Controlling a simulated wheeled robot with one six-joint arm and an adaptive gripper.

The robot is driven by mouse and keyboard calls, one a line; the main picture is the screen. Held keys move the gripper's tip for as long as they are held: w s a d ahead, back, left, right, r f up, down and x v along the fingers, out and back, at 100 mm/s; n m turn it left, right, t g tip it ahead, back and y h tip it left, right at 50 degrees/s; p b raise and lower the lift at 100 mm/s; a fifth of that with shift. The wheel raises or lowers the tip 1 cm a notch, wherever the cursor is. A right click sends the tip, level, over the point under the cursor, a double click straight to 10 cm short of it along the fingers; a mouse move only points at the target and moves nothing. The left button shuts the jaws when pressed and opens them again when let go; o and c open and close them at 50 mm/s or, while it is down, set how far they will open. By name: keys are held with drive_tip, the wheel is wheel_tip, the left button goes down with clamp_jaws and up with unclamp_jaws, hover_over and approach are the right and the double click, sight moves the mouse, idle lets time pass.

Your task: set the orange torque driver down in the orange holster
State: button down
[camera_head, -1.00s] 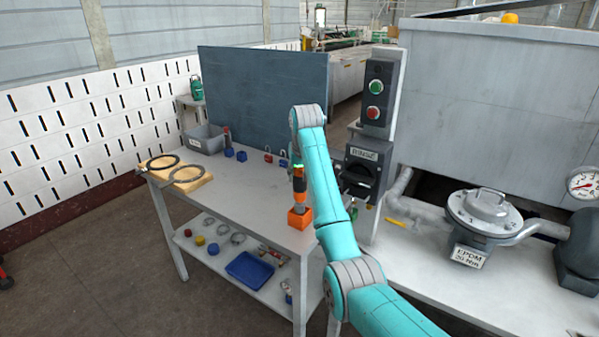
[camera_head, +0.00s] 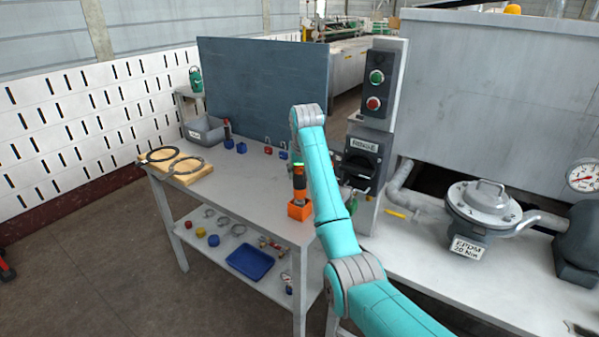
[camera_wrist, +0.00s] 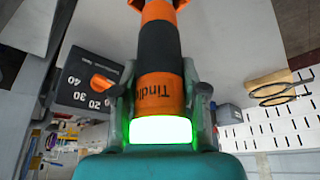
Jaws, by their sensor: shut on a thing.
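The torque driver (camera_head: 299,182), orange and black with a glowing green ring, stands upright over the orange holster (camera_head: 299,211) near the bench's front right corner. Its lower end meets the holster's top in the head view; how deep it sits is hidden. In the wrist view my gripper (camera_wrist: 162,105) is shut around the driver (camera_wrist: 158,55), one finger on each side. In the head view the gripper is mostly hidden behind my arm.
The bench (camera_head: 225,190) also bears a wooden block with rings (camera_head: 178,166), a grey bin (camera_head: 205,130) and small blue parts. A switch post (camera_head: 376,120) and valve table stand right.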

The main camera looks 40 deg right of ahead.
drive_tip(key=shift+f, duration=1.55)
drive_tip(key=c, duration=0.5)
unclamp_jaws()
drive_tip(key=shift+c, duration=0.2)
drive_tip(key=shift+f, duration=0.1)
drive_tip(key=v, duration=0.7)
drive_tip(key=shift+r, duration=0.3)
drive_tip(key=shift+s, duration=0.1)
